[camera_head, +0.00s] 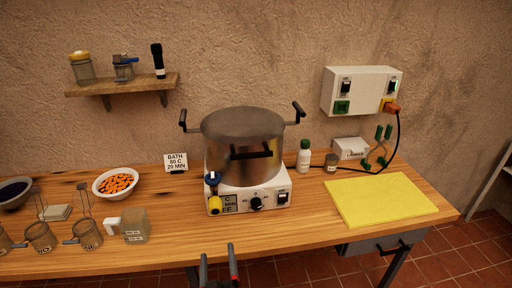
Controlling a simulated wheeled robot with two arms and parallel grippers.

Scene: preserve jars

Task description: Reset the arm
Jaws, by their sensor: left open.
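My left gripper (218,263) shows at the bottom edge of the head view, in front of the table's front edge. Its two dark fingers are apart, one with a red mark, and nothing is between them. The rest of my left arm is out of the picture. My right gripper is not in view.
A lidded steel pot (243,150) sits on a white heater (250,196) mid-table. A yellow mat (380,200) lies right. A wall box (361,92) has a cable.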

